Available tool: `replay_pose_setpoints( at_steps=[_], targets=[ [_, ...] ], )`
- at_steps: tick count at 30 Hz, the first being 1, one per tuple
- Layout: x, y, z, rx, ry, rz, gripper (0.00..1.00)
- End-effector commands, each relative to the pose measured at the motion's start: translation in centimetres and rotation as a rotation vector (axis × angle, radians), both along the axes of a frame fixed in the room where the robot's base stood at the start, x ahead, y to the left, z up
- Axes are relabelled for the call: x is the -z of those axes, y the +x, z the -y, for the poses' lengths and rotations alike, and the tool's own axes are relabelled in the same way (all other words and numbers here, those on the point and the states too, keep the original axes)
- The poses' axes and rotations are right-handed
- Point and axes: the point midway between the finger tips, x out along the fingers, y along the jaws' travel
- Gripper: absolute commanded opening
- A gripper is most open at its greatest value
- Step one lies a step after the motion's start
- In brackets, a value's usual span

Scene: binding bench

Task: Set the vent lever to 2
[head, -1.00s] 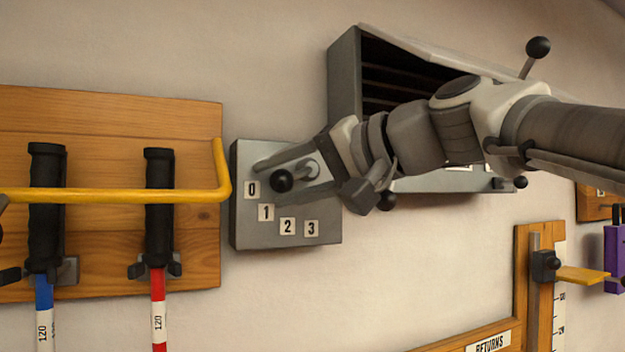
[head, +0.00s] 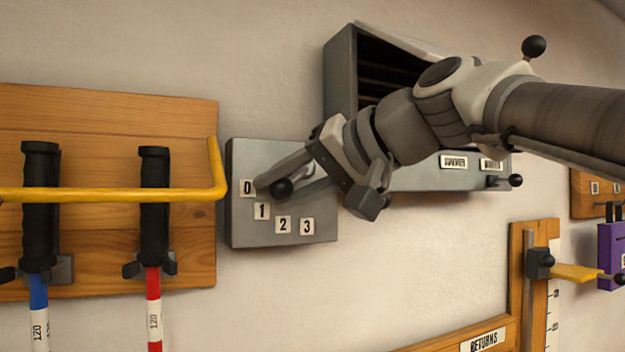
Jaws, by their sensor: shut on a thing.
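The vent lever's black ball knob (head: 282,188) stands out from a grey metal plate (head: 280,240). The plate carries white number labels: 0 (head: 247,187), 1 (head: 262,211), 2 (head: 283,224) and 3 (head: 306,226), in an arc. My gripper (head: 278,182) reaches in from the right and is shut on the vent lever at its knob. The knob stands right of label 0 and above and right of label 1, and the lever seems to point down-left, roughly towards 1. The lever's pivot is hidden behind my gripper.
A yellow bar (head: 110,195) crosses a wooden rack (head: 100,110) holding black-handled tools, close left of the plate. A grey slotted cabinet (head: 340,90) is behind my arm. A wooden frame labelled RETURNS (head: 484,341) is lower right. The wall below the plate is clear.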

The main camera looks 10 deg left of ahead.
Motion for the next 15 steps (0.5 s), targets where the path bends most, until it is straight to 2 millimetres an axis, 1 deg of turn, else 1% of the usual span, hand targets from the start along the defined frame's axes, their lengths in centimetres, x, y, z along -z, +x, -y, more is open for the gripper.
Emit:
replay_pose_setpoints(
  at_steps=[6,15],
  targets=[
    [0.6,0.4,0.7,0.003,-0.169,0.106,0.0],
    [1.4,0.9,1.4,0.002,-0.371,0.231,0.0]
  ],
)
